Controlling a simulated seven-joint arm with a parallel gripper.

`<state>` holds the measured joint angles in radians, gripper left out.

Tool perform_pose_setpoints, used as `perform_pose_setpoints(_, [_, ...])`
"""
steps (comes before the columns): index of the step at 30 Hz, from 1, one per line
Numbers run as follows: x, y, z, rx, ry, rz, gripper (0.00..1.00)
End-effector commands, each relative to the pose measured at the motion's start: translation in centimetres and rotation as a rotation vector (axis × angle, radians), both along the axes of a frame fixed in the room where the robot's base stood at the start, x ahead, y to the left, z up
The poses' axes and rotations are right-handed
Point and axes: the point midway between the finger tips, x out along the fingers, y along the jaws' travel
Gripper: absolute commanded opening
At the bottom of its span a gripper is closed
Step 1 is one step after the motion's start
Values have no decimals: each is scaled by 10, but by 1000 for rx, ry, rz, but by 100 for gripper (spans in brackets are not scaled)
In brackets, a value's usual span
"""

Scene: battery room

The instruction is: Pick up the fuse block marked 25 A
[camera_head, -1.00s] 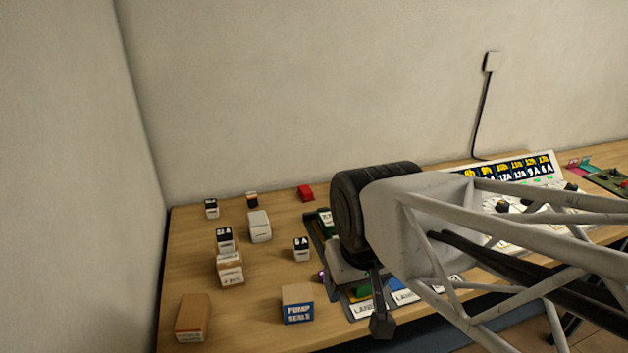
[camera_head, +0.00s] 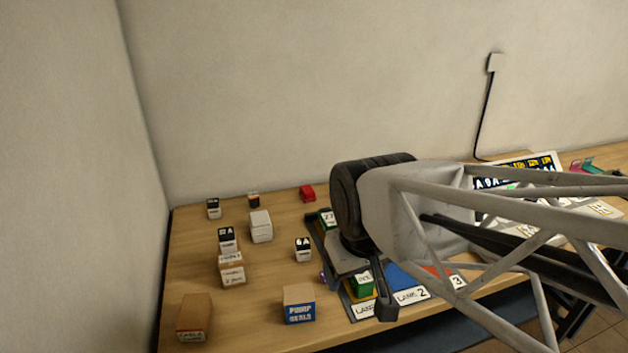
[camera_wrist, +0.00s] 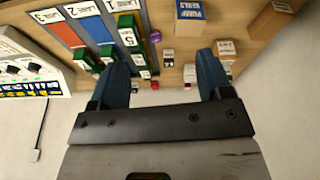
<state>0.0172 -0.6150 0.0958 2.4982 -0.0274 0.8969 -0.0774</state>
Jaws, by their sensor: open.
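Several small white fuse blocks with black labels stand on the left of the bench. One block (camera_head: 228,238) has a two-digit rating that I cannot read surely. Another (camera_head: 303,250) seems to read 6 A. Two more stand at the back, one at the left (camera_head: 213,208) and one with some orange (camera_head: 253,200); their marks are too small to read. I cannot tell which is 25 A. My gripper (camera_wrist: 162,75) is open and empty, above the bench beside the lane tray. A small block (camera_wrist: 168,57) shows between its fingers in the wrist view.
The lane tray (camera_head: 408,297) has numbered lanes and green blocks (camera_head: 362,284). A Pump Seals box (camera_head: 299,304), a brown box (camera_head: 194,317), a white box (camera_head: 260,226) and a red item (camera_head: 307,193) stand nearby. A labelled panel (camera_head: 545,160) is right. Bare wood separates the blocks.

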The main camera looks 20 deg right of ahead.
Motion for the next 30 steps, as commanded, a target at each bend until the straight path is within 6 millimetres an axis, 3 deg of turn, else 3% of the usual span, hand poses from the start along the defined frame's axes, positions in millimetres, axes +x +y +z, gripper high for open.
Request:
perform_pose_setpoints(5, [46, -12, 7, -80, -53, 166, 72])
perform_pose_setpoints(15, [164, -46, 15, -341, -169, 614, 72])
perform_pose_setpoints(30, [331, -105, -3, -832, -235, 1264, 72])
